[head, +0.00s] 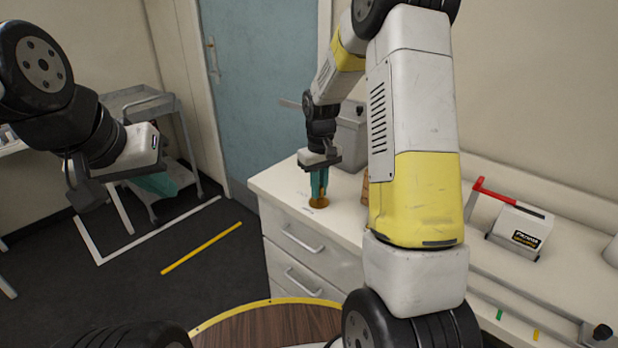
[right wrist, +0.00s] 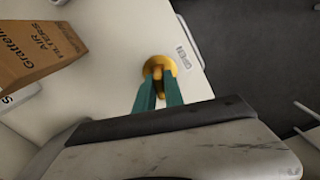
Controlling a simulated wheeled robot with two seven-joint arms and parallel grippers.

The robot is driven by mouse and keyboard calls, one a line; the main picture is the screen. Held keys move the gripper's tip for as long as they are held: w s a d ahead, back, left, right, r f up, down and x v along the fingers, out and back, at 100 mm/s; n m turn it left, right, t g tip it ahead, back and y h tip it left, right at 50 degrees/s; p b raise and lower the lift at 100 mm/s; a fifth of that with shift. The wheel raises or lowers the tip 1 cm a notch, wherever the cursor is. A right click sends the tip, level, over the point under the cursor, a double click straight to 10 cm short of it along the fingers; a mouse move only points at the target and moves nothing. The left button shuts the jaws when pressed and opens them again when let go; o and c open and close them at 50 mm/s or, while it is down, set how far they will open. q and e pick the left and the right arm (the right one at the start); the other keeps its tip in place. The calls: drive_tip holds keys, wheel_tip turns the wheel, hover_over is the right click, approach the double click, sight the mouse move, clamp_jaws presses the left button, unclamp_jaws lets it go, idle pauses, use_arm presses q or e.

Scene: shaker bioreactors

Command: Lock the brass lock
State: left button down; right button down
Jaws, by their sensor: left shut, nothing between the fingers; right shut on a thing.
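The brass lock (head: 319,203) sits on the white counter top near its front left corner. In the right wrist view the brass lock (right wrist: 158,66) shows as a round yellow-gold base with an upright part. My right gripper (head: 319,184) points down over it with teal fingers shut on its upper part; the fingers also show in the right wrist view (right wrist: 158,97). A printed label beside the lock reads "OPEN" in the right wrist view (right wrist: 183,57). My left gripper (head: 157,184) is shut and empty, away to the left above the floor.
The white counter (head: 285,185) has drawers below. A grey container (head: 350,135) is behind my right gripper. A white device with a red lever (head: 520,230) is at right. A grey cart (head: 150,105) stands left.

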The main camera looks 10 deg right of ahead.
drive_tip(key=shift+s+a+f, duration=0.1)
drive_tip(key=shift+s+f, duration=0.1)
drive_tip(key=shift+f, duration=0.05)
drive_tip(key=n, duration=0.4)
drive_tip(key=c, duration=1.3)
unclamp_jaws()
drive_tip(key=shift+c, duration=0.2)
drive_tip(key=shift+w, duration=0.1)
drive_tip(key=shift+r, duration=0.2)
